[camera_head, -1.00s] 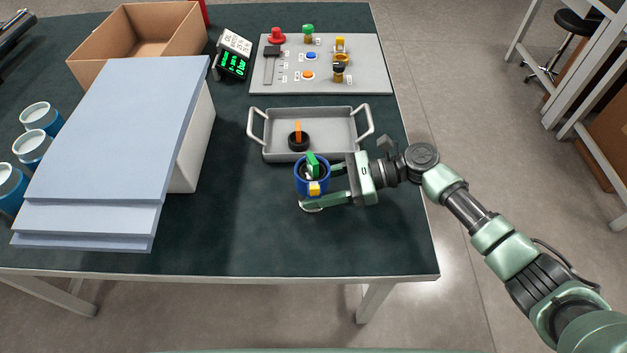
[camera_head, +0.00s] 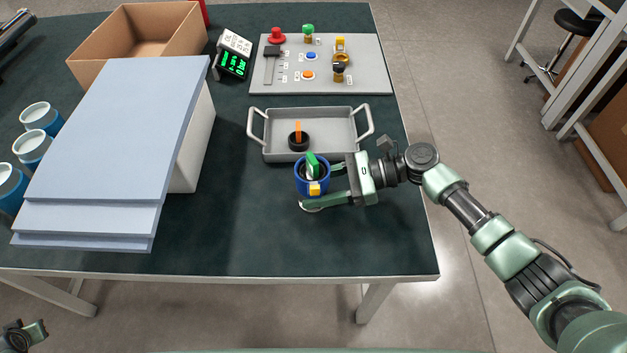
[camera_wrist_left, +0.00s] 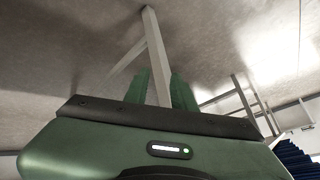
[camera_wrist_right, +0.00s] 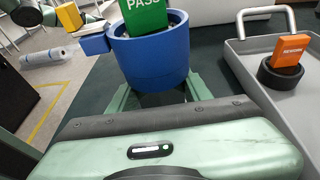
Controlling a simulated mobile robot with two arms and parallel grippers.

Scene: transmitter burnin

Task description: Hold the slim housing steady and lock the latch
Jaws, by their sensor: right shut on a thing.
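A round blue housing (camera_head: 311,186) stands on the dark table just in front of the grey tray. A yellow block (camera_head: 315,189), apparently the latch piece, sits on its near side. In the right wrist view the yellow block (camera_wrist_right: 68,16) is at the end of a blue arm on the housing (camera_wrist_right: 155,55). A green PASS tag (camera_head: 312,163) rises from the housing's top. My right gripper (camera_head: 318,188) is shut on the housing from the right. My left gripper (camera_head: 36,333) is empty at the lower left, off the table; its fingers (camera_wrist_left: 160,75) are a little apart.
The grey tray (camera_head: 335,113) holds an orange REWORK tag (camera_head: 298,131) in a black base. A blue-grey stack (camera_head: 120,130) and a cardboard box (camera_head: 140,40) fill the left. The table's front middle is clear.

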